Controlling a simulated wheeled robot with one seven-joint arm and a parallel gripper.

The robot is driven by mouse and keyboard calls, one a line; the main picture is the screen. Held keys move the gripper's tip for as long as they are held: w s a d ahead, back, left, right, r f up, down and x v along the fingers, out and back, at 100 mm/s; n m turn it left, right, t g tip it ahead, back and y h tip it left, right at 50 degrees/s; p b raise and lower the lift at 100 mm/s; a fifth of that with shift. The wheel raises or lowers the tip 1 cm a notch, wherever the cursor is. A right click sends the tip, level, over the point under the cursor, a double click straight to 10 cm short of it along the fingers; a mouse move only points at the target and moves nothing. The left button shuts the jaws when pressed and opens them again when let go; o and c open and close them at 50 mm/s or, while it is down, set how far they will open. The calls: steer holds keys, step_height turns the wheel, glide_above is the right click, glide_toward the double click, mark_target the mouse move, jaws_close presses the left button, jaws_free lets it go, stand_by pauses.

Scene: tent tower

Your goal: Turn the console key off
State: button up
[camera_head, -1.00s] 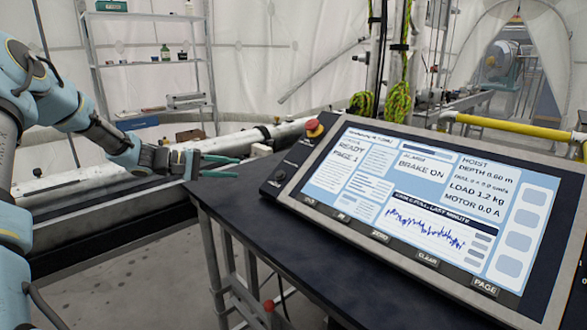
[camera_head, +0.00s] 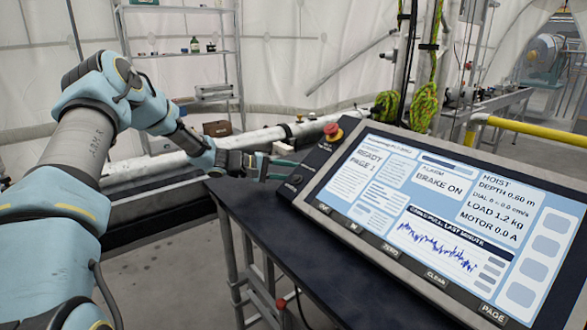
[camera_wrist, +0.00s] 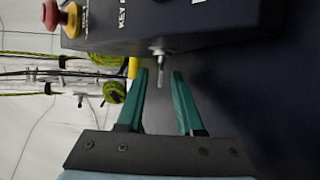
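The console (camera_head: 436,226) stands tilted on a dark table, its screen lit and reading "BRAKE ON". The key shows in the wrist view (camera_wrist: 161,62) as a small silver stem sticking out of the dark panel, beside partly visible "KEY" lettering. Its turned position is hard to tell. My gripper (camera_wrist: 161,73) is open, with two green fingers apart, one on each side of the key's line. The key's end lies between the fingertips with gaps to both.
A red stop button on a yellow base (camera_head: 333,131) sits at the console's upper left corner, close to the key. The dark table (camera_head: 290,245) has bare room left of the console. A white pipe (camera_head: 255,139) runs behind it, and a shelf (camera_head: 182,57) stands farther back.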

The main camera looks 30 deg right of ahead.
steer(key=shift+d+f, duration=0.1)
steer(key=shift+d, duration=0.05)
jaws_close()
stand_by(1.4)
